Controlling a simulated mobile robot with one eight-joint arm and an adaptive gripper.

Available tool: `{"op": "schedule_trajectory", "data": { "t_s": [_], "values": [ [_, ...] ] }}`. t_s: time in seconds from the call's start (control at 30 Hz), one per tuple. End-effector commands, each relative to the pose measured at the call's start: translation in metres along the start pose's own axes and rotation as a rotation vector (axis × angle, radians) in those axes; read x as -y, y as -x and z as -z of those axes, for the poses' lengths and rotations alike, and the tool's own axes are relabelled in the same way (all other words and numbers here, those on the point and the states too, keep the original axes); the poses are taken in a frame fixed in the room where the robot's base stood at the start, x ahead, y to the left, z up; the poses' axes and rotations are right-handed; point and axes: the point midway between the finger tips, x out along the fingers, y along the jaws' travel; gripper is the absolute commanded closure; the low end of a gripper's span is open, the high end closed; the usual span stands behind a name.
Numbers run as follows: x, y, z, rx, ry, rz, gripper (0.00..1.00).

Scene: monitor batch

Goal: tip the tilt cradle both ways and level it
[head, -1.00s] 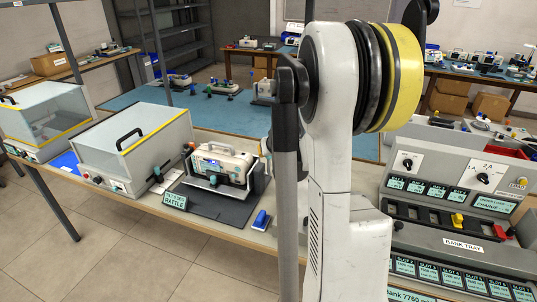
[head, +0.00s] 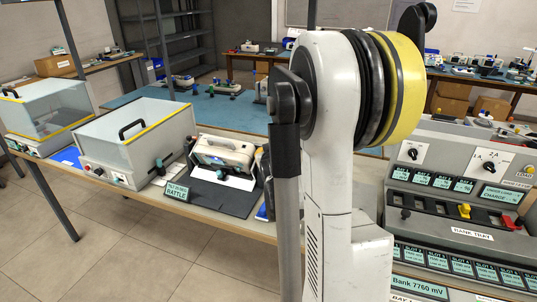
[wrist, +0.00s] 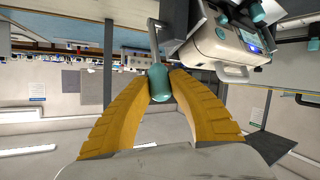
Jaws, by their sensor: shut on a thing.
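The tilt cradle (head: 222,176) stands on a dark base plate (head: 207,194) on the bench, behind a sign reading "RATTLE". It bears a white monitor (head: 224,151), which sits tilted, its screen not showing in the head view. In the wrist view the monitor (wrist: 222,50) shows at upper right, beside a metal rod (wrist: 153,38). The rod ends in a teal grip (wrist: 159,86). My gripper (wrist: 163,88) has its two yellow fingers closed around this grip. In the head view my arm hides the gripper and the grip.
A clear-sided box (head: 135,140) with a black handle stands left of the cradle, and a similar box (head: 45,112) farther left. A grey control panel with a bank tray (head: 470,235) stands at the right. The floor (head: 110,250) before the bench is clear.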

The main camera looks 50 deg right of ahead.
Motion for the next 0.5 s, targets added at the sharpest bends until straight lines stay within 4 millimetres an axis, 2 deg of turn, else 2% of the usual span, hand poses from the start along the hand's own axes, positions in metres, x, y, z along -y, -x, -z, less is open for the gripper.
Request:
{"op": "schedule_trajectory", "data": {
  "t_s": [0.5],
  "values": [
    [0.0011, -0.0014, -0.0026, -0.039, 0.019, -0.017, 1.00]
  ]
}}
